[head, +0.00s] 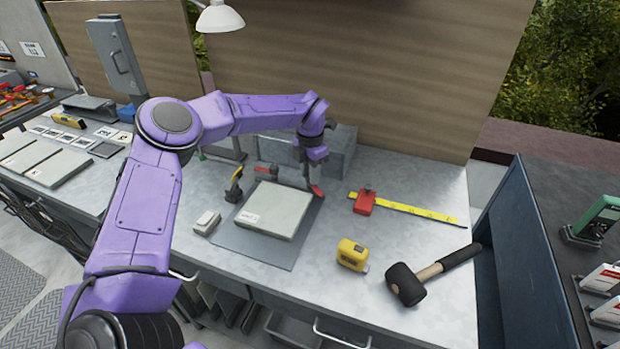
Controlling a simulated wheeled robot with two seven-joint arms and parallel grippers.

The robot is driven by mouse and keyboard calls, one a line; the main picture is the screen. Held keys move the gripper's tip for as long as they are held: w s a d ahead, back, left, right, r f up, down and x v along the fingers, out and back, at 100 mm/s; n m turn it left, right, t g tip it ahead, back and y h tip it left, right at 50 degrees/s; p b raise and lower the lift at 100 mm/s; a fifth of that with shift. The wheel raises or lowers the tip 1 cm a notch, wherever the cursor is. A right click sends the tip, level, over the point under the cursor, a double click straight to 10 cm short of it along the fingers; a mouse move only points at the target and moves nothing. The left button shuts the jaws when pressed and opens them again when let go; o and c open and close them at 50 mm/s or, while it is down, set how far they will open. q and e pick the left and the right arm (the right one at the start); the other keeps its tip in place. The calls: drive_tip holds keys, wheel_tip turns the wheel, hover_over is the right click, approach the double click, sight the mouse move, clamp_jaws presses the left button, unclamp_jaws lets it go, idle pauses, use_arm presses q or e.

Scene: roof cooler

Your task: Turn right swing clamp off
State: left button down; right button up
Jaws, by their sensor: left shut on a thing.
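My left gripper (308,178) reaches down over the right back corner of a pale flat panel (273,210), which lies on a darker grey plate (228,240) on the bench. It is shut on the right swing clamp (317,190), whose red handle end shows just below the fingers. The rest of that clamp is hidden by the gripper. Another clamp with a red handle (267,171) is at the panel's back edge, and a yellow and black clamp (235,186) is at its left. My right gripper is out of view.
A grey block (338,150) stands just behind the gripper. To the right lie a red and yellow rule (410,208), a yellow tape measure (352,254) and a black mallet (410,283). A small white box (206,222) is left of the plate.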

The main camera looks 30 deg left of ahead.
use_arm(q)
drive_tip(key=n+b, duration=0.3)
drive_tip(key=n, duration=0.2)
drive_tip(key=shift+f, duration=0.1)
drive_tip(key=shift+n+b, duration=1.1)
drive_tip(key=shift+n, duration=0.5)
drive_tip(key=shift+r, duration=0.2)
drive_tip(key=c, duration=0.8)
unclamp_jaws()
drive_tip(key=shift+c, duration=0.2)
wheel_tip(320, 180, up, 10)
drive_tip(key=shift+r, duration=0.2)
drive_tip(key=shift+r, duration=0.1)
